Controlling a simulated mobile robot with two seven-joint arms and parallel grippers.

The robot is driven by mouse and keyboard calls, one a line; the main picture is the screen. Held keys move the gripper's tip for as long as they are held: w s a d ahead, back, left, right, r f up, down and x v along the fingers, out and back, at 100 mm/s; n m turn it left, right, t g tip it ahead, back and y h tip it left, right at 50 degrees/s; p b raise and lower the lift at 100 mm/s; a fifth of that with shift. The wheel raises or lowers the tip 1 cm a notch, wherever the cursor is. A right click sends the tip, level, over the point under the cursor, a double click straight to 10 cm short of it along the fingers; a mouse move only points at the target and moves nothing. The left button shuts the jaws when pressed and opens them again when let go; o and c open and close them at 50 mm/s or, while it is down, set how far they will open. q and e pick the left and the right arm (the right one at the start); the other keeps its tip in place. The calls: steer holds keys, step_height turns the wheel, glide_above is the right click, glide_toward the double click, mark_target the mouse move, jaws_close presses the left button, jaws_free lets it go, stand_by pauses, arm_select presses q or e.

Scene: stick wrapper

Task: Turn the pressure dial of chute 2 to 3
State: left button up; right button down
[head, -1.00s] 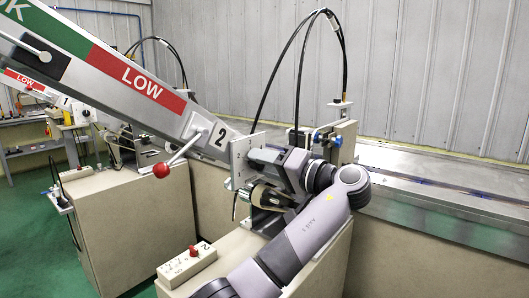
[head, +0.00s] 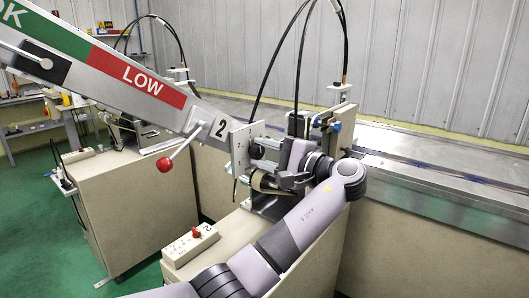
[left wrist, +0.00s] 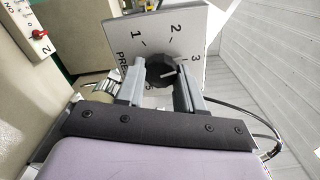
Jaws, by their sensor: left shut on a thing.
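The pressure dial's plate (left wrist: 172,25) shows 1, 2 and 3 and part of the word "PRE" in the left wrist view. Its dark round knob (left wrist: 160,66) sits between the fingers of my left gripper (left wrist: 161,88), which is shut on it. A short pale mark on the knob points roughly toward 3; its exact alignment is hard to tell. In the head view, the plate (head: 239,150) stands at the lower end of the chute (head: 150,82) marked 2, with my left gripper (head: 262,155) against its right side. My right gripper is not in view.
A lever with a red ball (head: 165,165) hangs below the chute. Black hoses (head: 300,65) arch above the gripper. A metal conveyor (head: 430,185) runs behind.

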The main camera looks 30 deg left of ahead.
arm_select(q)
steer(key=shift+m, duration=1)
steer(key=o, duration=1)
steer(key=shift+d, duration=0.1)
steer(key=d, duration=0.2)
steer(key=d+b, duration=0.1)
steer(key=d, duration=0.1)
steer(key=d+b, duration=0.1)
steer(key=d, duration=0.2)
steer(key=shift+s, duration=0.3)
